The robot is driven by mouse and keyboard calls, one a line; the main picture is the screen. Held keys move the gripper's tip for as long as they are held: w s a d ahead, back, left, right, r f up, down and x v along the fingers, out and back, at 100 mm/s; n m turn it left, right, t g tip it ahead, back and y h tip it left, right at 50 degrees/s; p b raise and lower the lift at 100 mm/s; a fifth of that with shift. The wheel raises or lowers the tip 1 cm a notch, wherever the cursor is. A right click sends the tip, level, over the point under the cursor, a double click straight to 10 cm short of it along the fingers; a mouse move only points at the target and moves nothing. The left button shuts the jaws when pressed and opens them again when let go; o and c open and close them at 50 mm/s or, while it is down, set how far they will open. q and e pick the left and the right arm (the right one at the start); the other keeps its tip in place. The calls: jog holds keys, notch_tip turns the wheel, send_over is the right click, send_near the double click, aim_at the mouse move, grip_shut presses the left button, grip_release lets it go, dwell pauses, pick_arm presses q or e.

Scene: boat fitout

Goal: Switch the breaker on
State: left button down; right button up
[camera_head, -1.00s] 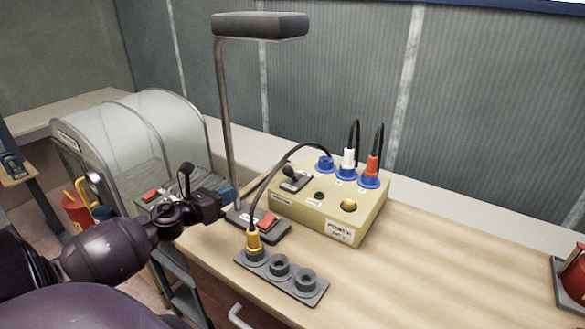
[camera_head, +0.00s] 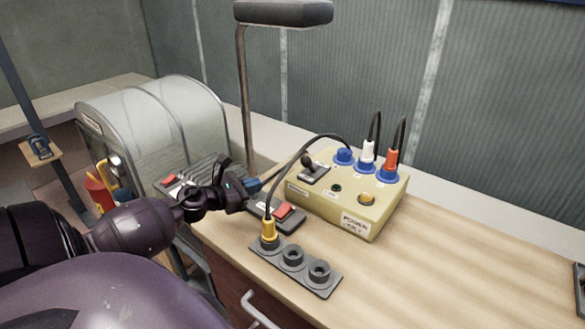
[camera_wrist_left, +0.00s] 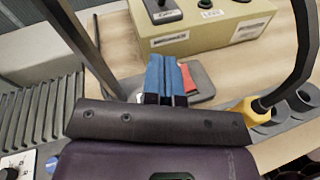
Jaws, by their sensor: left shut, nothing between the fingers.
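The yellow power box (camera_head: 345,208) stands on the bench. On its top left is a lever switch with a black round knob (camera_head: 308,161) on a grey plate, apparently the breaker; part of its plate shows in the left wrist view (camera_wrist_left: 163,10). My left gripper (camera_head: 256,186) has its blue fingertips pressed together, with nothing between them. They are left of the box and the lever, apart from the knob. In the left wrist view the fingers (camera_wrist_left: 166,78) point toward the box and overlap the lamp base with its red switch (camera_wrist_left: 188,78). My right gripper is not in view.
A desk lamp (camera_head: 284,12) rises behind my gripper, its post close to the fingers. A yellow plug (camera_head: 268,232) with a black cable sits in a grey socket strip (camera_head: 320,290). Blue, white and orange plugs (camera_head: 391,160) stand on the box. The bench at right is mostly clear.

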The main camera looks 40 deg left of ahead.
pick_arm(q)
jog(key=p, duration=0.1)
send_near(309, 166)
notch_tip(309, 166, down, 3)
jog(key=w+a, duration=0.2)
jog(key=w, duration=0.1)
jog(key=w+r+p, duration=0.1)
jog(key=w+d+p, duration=0.1)
jog(key=w, duration=0.1)
jog(key=shift+r, duration=0.35)
jog(key=shift+s, duration=0.1)
